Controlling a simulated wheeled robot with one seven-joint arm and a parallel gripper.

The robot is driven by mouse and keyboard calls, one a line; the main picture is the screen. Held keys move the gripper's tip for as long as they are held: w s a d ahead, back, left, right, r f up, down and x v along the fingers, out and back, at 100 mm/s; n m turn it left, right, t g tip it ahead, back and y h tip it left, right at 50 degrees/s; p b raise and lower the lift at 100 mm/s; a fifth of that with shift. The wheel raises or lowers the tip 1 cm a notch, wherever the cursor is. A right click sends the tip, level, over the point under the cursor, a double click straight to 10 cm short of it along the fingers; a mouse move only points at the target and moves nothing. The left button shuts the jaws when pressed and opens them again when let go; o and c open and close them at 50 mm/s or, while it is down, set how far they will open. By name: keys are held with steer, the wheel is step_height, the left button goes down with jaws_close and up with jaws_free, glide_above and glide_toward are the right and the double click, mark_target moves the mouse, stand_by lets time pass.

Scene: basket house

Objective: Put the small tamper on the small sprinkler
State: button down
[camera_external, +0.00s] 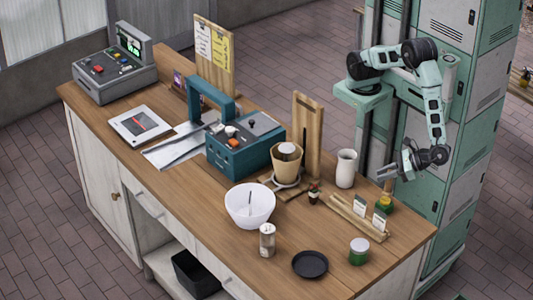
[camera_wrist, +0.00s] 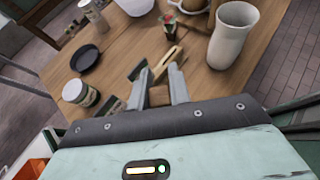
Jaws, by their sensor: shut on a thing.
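My gripper (camera_external: 388,175) hangs over the right end of the counter and is shut on a small brown wooden piece, which appears to be the small tamper (camera_wrist: 158,95). In the external view the brown piece (camera_external: 387,187) shows just below the fingers, above a small green-and-yellow item (camera_external: 385,204); whether they touch I cannot tell. The lower part of the held piece is hidden in the wrist view. A pale, patterned upright cylinder, seemingly the small sprinkler (camera_external: 267,240), stands apart near the front edge; it also shows in the wrist view (camera_wrist: 95,15).
A wooden rack with white cards (camera_external: 357,217) and a white vase (camera_external: 346,168) stand near my gripper. A green-banded jar (camera_external: 359,252), black plate (camera_external: 310,264) and white bowl (camera_external: 249,205) occupy the counter. Tall wooden boards (camera_external: 307,135) rise behind.

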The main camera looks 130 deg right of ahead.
steer(key=shift+f+p, duration=0.3)
steer(key=shift+f, duration=1.15)
steer(key=shift+f, duration=0.2)
steer(key=c, duration=1.3)
jaws_free()
steer(key=shift+r, duration=0.1)
